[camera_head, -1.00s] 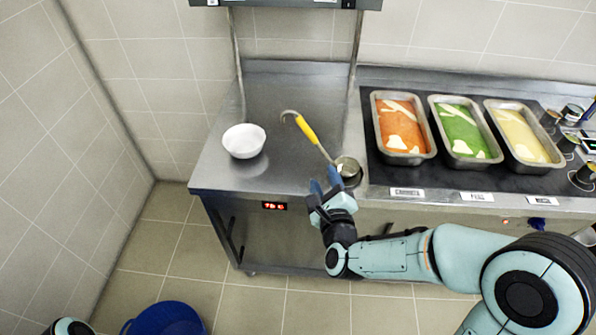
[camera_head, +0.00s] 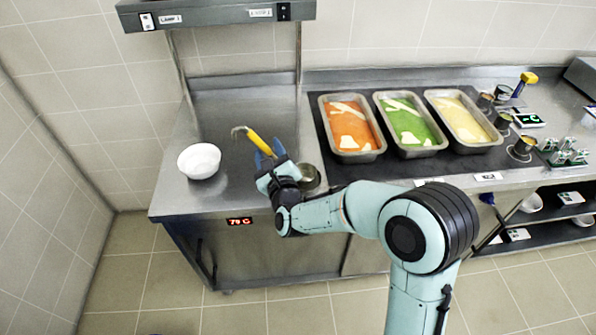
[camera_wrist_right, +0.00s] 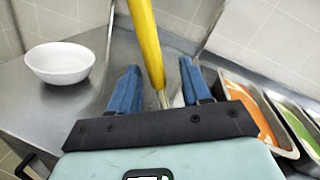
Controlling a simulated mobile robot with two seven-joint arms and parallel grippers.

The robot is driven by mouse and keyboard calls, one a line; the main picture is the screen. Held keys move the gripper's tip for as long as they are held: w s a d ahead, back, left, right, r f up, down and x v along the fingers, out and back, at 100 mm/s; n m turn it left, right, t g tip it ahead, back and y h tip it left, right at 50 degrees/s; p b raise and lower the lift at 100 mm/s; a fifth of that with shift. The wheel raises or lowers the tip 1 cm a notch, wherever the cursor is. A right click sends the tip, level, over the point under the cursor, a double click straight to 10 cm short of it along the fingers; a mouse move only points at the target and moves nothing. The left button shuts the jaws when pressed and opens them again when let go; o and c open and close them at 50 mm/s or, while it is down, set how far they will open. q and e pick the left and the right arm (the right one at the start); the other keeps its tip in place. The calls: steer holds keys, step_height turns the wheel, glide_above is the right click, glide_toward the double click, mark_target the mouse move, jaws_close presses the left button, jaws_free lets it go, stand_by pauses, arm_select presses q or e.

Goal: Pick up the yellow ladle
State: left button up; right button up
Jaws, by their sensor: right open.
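The yellow ladle (camera_head: 258,140) lies over the steel counter, its hooked end toward the back left and its bowl (camera_head: 309,178) toward the front right. My right gripper (camera_head: 269,154) is at the handle's lower part. In the right wrist view the yellow handle (camera_wrist_right: 147,45) runs between the two blue fingers of the gripper (camera_wrist_right: 158,88), with a gap on both sides. The gripper is open. Part of the ladle's shaft is hidden behind the gripper in the head view. My left gripper is not in view.
A white bowl (camera_head: 199,161) stands on the counter left of the ladle; it also shows in the right wrist view (camera_wrist_right: 60,63). Orange (camera_head: 352,128), green (camera_head: 410,122) and yellow (camera_head: 462,117) food pans stand to the right. A lamp shelf (camera_head: 215,12) hangs above the counter.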

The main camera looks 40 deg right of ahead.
steer(key=x, duration=0.3)
steer(key=shift+w+f+p, duration=0.15)
steer(key=shift+w+p, duration=0.15)
steer(key=shift+p, duration=0.1)
jaws_close()
stand_by(1.1)
